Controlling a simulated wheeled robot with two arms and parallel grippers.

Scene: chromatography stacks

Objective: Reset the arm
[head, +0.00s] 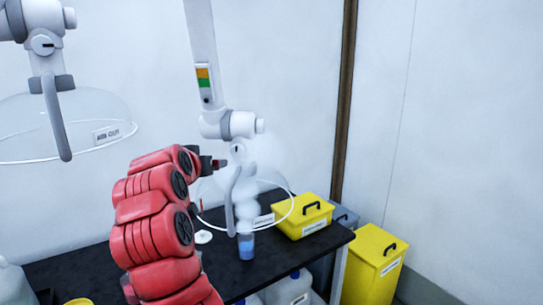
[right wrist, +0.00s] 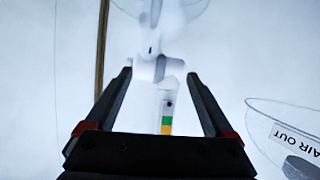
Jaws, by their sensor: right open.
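A white jointed extraction arm (head: 204,70) with an orange and green label hangs over the dark bench in the head view. Its grey handle (head: 230,200) and clear hood (head: 287,216) are low, above a beaker of blue liquid (head: 246,247) with white vapour around it. My right gripper (head: 218,164) is beside the extraction arm's lower joint, left of it in the head view. In the right wrist view my right gripper (right wrist: 160,78) is open, with the extraction arm (right wrist: 150,105) showing between its fingers; contact cannot be told. My left gripper is not in view.
A second extraction arm (head: 43,45) with a clear hood (head: 85,128) labelled AIR OUT hangs at the left. A yellow box (head: 302,215) sits on the bench (head: 85,270), and a yellow bin (head: 372,265) stands right of it. White containers (head: 288,288) are under the bench.

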